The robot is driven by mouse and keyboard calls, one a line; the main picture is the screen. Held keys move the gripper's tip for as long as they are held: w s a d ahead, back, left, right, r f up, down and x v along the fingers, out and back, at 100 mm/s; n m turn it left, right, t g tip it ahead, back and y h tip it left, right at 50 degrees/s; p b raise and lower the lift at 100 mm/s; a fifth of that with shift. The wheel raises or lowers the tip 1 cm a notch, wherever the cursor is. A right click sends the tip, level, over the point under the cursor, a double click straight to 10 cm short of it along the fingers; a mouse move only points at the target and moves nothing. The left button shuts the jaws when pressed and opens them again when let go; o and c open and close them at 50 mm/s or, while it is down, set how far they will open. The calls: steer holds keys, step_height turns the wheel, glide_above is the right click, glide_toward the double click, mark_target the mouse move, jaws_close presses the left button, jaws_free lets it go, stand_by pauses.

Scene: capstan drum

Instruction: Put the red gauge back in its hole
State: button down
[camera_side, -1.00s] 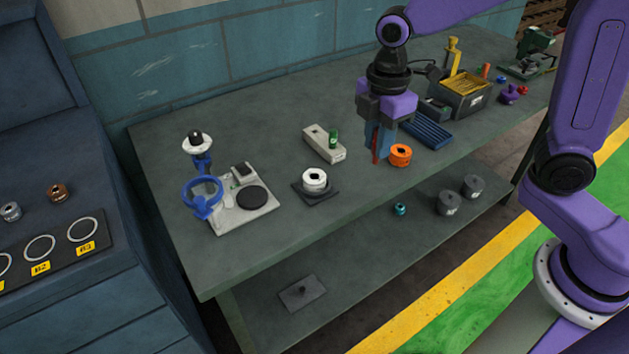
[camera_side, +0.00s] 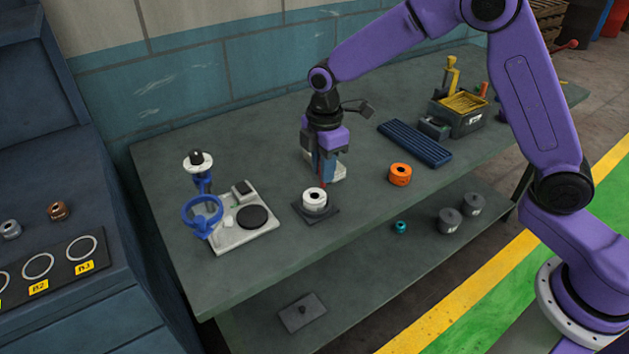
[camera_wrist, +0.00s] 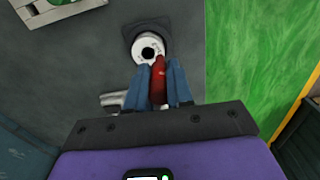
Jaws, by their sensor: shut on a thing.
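My gripper (camera_side: 323,178) is shut on the red gauge (camera_wrist: 158,88), a slim red piece that shows between the blue fingers in the wrist view. In the side view the gripper hangs just behind the white drum (camera_side: 315,202), and only a sliver of red shows. The pale gauge block (camera_side: 340,172) is behind the gripper, largely hidden in the side view. In the wrist view a pale part of what looks like the block (camera_wrist: 112,102) shows left of the fingers. I cannot see the empty hole or the green gauge.
The white drum sits on a dark square base (camera_side: 329,214) close to the fingers. An orange ring (camera_side: 400,175) stands to the right, with a blue ribbed tray (camera_side: 415,143) behind it. A white plate with a blue stand (camera_side: 202,210) is at left. Bare bench lies between.

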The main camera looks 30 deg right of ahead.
steer(key=shift+w+a+f, duration=0.25)
steer(key=shift+w+f, duration=0.45)
steer(key=shift+f, duration=0.15)
steer(key=f, duration=0.3)
steer(key=shift+w+a, duration=0.15)
steer(key=shift+w, duration=0.25)
steer(key=shift+f, duration=0.35)
steer(key=shift+f, duration=0.15)
steer(key=c, duration=1)
jaws_free()
step_height(320, 180, up, 17)
steer(key=shift+w+a, duration=0.25)
steer(key=shift+a, duration=0.05)
steer(key=shift+s, duration=0.1)
